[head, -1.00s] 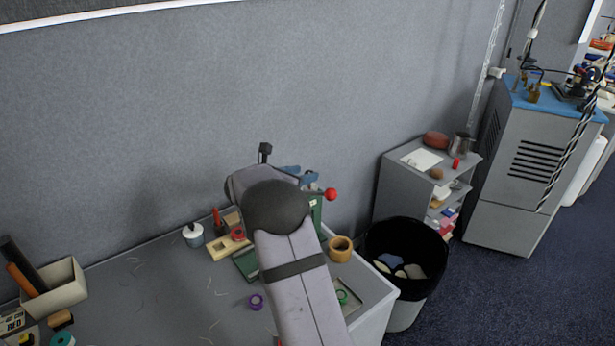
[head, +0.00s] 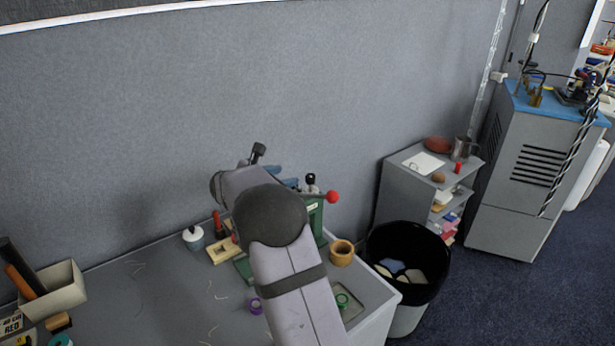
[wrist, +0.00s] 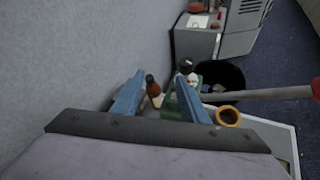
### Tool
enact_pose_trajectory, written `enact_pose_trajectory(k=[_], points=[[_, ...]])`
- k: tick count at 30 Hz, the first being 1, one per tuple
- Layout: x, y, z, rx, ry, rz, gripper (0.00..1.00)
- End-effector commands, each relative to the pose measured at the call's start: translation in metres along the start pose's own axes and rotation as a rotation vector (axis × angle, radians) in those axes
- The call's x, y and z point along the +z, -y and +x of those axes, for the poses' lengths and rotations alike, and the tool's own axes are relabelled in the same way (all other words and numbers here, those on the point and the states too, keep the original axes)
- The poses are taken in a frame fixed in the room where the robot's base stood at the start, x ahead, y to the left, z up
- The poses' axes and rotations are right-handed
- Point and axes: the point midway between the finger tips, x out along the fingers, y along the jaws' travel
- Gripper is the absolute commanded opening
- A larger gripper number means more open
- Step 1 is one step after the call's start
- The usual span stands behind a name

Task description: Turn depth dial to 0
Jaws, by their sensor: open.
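A green machine (head: 315,218) stands at the back right of the table, partly hidden behind my arm. It has a black-topped knob (head: 310,181) and a lever with a red ball (head: 332,197). In the wrist view the green machine (wrist: 196,101) is partly behind the right blue finger, and a small whitish round part (wrist: 192,79) shows below its black knob. I cannot tell whether that part is the depth dial, and no scale is readable. My gripper (wrist: 160,77) is open, with nothing between its fingers; in the head view its blue fingers are mostly hidden by my arm.
A tan ring-shaped cup (head: 342,252) stands right of the machine, near a black bin (head: 408,262). A wooden block (head: 222,250), a white jar (head: 194,238) and a purple ring (head: 255,306) lie to the left. The grey wall rises close behind.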

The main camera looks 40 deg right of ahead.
Motion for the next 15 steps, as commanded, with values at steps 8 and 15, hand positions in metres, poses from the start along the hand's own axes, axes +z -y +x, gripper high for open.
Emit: enact_pose_trajectory(k=[8, 15], points=[[0.001, -0.042, 0.032, 0.183, -0.196, 0.458, 0.40], [0.020, -0.044, 0.074, 0.292, -0.472, 0.893, 0.40]])
